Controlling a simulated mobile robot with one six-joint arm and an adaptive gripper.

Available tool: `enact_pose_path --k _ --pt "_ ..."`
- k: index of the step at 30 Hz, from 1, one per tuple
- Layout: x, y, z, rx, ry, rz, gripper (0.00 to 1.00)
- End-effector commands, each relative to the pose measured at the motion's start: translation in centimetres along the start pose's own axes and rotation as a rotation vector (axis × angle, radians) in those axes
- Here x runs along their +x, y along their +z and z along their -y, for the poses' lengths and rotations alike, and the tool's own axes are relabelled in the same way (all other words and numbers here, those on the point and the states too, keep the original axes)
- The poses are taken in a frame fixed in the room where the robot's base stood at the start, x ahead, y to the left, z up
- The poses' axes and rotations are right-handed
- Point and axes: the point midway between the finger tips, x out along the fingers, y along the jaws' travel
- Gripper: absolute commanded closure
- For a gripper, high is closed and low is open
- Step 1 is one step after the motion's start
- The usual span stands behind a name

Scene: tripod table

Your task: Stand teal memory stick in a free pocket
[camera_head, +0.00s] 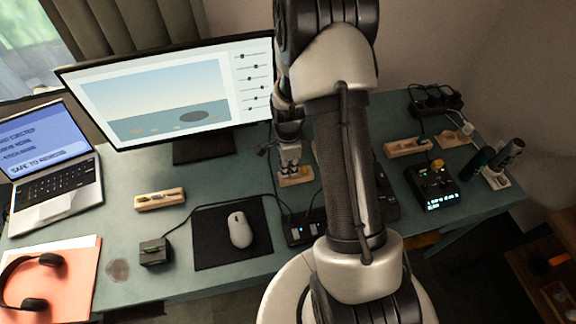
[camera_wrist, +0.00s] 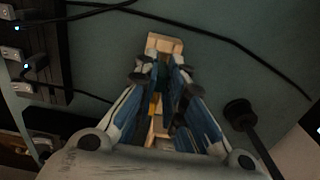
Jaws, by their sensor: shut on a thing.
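My gripper (camera_head: 290,160) is above a small wooden pocket block (camera_head: 296,181) near the middle of the desk. In the wrist view my gripper (camera_wrist: 161,75) is closed around a narrow dark teal piece (camera_wrist: 162,72), which looks like the teal memory stick. The fingers hide most of it. The block's pale end (camera_wrist: 165,43) shows just beyond the fingertips, and a yellow piece (camera_wrist: 154,106) shows between the fingers. I cannot tell whether the stick is inside a pocket or above it. The stick is not clear in the head view.
Another wooden block (camera_head: 160,199) with small items lies left, and one (camera_head: 408,147) lies right. A black hub (camera_head: 304,228) with lit ports stands in front of my gripper. The monitor (camera_head: 165,90) stands behind left. Cables cross the desk, and a mouse (camera_head: 240,230) lies on its mat.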

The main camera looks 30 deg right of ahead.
Motion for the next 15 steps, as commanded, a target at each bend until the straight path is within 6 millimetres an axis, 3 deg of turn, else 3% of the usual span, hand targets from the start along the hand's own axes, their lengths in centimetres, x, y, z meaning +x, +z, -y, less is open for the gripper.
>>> enact_pose_path --k 15 --pt "1.4 0.0 0.0 0.0 0.0 0.0 1.0"
